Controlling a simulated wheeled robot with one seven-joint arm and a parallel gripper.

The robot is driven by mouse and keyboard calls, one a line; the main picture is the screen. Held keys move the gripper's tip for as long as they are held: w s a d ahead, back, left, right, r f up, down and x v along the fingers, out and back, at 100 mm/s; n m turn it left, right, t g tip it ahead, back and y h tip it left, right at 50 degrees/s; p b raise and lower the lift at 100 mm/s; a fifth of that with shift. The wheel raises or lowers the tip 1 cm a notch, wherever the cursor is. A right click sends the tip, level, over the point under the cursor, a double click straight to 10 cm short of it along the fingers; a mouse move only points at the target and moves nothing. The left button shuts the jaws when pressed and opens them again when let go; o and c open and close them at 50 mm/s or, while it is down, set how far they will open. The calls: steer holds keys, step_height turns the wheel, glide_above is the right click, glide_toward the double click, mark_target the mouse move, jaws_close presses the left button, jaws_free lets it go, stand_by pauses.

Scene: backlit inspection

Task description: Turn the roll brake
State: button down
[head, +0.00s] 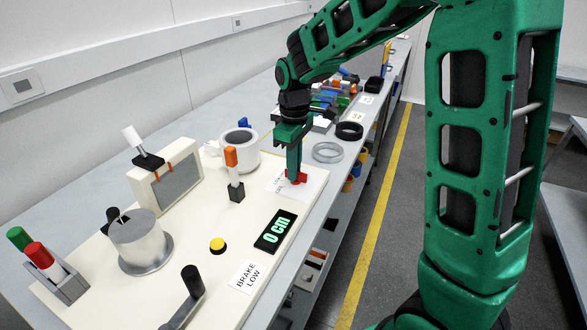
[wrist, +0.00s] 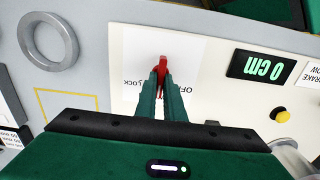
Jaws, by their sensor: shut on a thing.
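My gripper (head: 294,180) points down at the far end of the cream panel (head: 120,270). It is shut on a small red handle (wrist: 162,66), which stands on a white label with partly hidden print, "OFF" and "...OCK". In the wrist view the fingertips (wrist: 162,88) hide the lower part of the red handle. A label (head: 250,276) reading "BRAKE LOW" lies at the panel's near right edge. Beside it is a lever with a black grip (head: 193,281), apart from my gripper. A black display (head: 275,230) reads "0 cm".
An upright orange-tipped lever (head: 232,165) and a white cup-like cylinder (head: 239,147) stand left of my gripper. A yellow button (head: 217,245), a metal drum (head: 140,243) and a framed grey screen (head: 178,183) are nearer. Rings (head: 328,152) lie beyond.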

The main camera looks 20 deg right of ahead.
steer(key=m, duration=0.6)
steer(key=shift+w+d+r, duration=0.1)
steer(key=shift+w+d, duration=0.1)
steer(key=m, duration=0.5)
steer(key=shift+d+m, duration=0.1)
steer(key=shift+m, duration=0.2)
steer(key=c, duration=1.9)
jaws_free()
steer(key=shift+o, duration=0.2)
step_height(320, 180, up, 11)
steer(key=shift+f, duration=0.2)
